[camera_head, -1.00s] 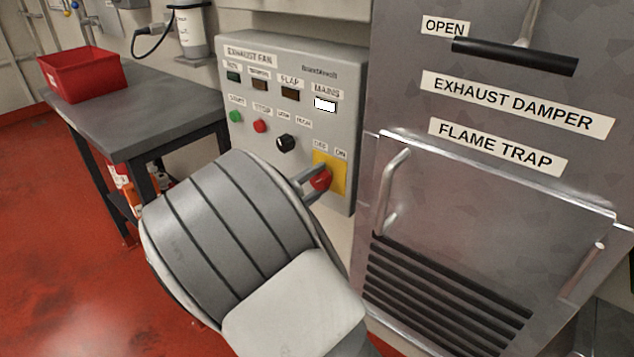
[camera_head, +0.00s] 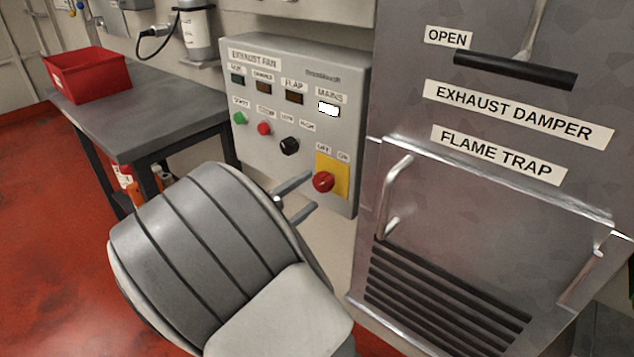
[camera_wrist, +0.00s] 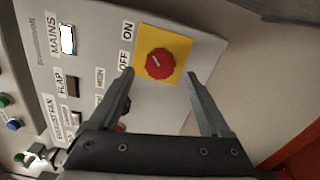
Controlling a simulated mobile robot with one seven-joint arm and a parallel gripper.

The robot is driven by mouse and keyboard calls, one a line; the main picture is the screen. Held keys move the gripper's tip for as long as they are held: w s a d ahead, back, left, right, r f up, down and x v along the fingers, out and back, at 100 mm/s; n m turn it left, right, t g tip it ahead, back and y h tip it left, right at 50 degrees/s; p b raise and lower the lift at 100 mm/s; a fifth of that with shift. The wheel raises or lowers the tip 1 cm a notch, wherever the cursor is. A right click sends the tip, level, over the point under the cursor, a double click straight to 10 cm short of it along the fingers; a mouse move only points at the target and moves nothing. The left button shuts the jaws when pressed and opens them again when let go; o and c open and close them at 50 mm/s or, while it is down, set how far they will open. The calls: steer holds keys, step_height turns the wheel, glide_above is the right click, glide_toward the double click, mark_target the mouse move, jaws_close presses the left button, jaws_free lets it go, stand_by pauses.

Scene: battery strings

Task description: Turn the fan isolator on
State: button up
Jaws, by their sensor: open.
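The fan isolator is a red rotary knob (camera_head: 323,182) on a yellow plate (camera_head: 333,165), low at the right of the exhaust fan panel. OFF and ON labels sit above the plate. The wrist view shows the knob (camera_wrist: 159,63) face on, with a short pale mark; I cannot tell for certain which label it points at. My gripper (camera_head: 312,193) is open and empty, its tips just short of the knob and apart from it. In the wrist view the two fingers (camera_wrist: 160,75) straddle the knob's line, one each side.
The grey panel (camera_head: 245,155) also has a lit white MAINS lamp (camera_head: 329,109), a black selector (camera_head: 289,146), and green and red buttons. Right stands the steel damper cabinet with a handle (camera_head: 392,195). Left is a table (camera_head: 150,125) with a red bin (camera_head: 90,75).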

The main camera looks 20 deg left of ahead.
steer(key=p+v, duration=0.2)
steer(key=v, duration=1)
steer(key=shift+s, duration=0.25)
steer(key=shift+a+f, duration=0.1)
steer(key=shift+a, duration=0.05)
